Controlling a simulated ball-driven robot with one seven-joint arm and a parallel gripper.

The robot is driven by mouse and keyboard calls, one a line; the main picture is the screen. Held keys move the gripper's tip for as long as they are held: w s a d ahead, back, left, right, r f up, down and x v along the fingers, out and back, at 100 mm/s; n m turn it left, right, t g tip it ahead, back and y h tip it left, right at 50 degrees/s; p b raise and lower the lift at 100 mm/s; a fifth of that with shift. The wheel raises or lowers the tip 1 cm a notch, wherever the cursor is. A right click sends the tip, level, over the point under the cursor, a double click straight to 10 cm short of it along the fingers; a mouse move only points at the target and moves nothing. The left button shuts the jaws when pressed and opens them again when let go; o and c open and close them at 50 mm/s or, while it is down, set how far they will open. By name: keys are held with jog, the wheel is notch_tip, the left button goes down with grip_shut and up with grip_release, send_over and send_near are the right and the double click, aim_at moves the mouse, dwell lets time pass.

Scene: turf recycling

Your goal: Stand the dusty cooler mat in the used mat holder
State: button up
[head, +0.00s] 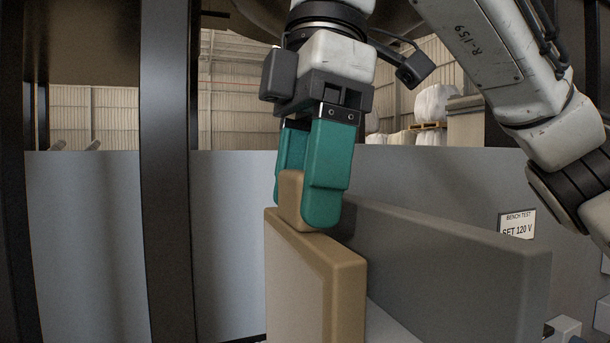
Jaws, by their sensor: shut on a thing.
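The dusty cooler mat appears to be the tan, thick upright panel (310,285) at the lower middle of the head view, with a tan grip block on its top edge. My gripper (302,205), with teal fingers, points down and is shut on that block, one finger on each side. The panel's lower end runs out of the picture, so I cannot tell what it rests on. No used mat holder can be clearly made out; a pale strip (388,328) shows low between the tan panel and a dark grey slab.
The dark grey upright slab (440,255) stands close to the right of the tan panel. A grey wall panel (90,240) runs behind, with a sign (517,225) reading "BENCH TEST SET 120 V". A dark post (165,170) stands left. White bags (434,104) lie far back.

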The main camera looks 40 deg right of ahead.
aim_at(307, 230)
jog(key=shift+f+b, duration=1.25)
jog(key=shift+f, duration=1.3)
jog(key=o, duration=1.2)
jog(key=shift+o, duration=0.2)
jog(key=shift+r+p, duration=0.5)
jog(key=shift+p, duration=0.05)
notch_tip(307, 230, up, 10)
jog(key=d+p, duration=0.1)
jog(key=p, duration=0.1)
jog(key=shift+s+d+f, duration=0.15)
jog(key=shift+s+d, duration=0.1)
